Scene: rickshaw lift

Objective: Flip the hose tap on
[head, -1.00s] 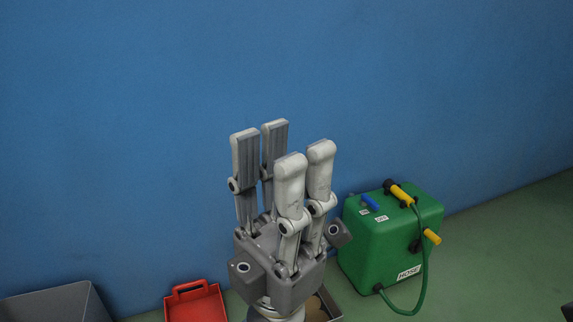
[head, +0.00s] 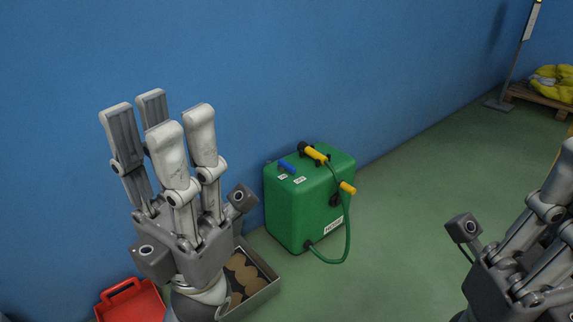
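The green hose tank (head: 306,205) stands on the floor against the blue wall, right of centre. The small blue tap lever (head: 288,166) lies on its top, beside two white labels. A yellow and black nozzle (head: 312,153) rests on top, and a green hose (head: 347,232) loops down its right side. My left gripper (head: 159,118) points up, left of the tank and apart from it, with its fingers spread and nothing between them. My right gripper (head: 549,200) is partly in view at the right edge; its fingertips are cut off or unclear.
A red dustpan-like tray (head: 130,303) and a grey box (head: 262,294) with brown round pieces lie on the floor behind my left gripper. A wooden pallet (head: 540,97) with a yellow bundle (head: 553,82) stands far right, near a signpost (head: 514,62). Green floor right of the tank is clear.

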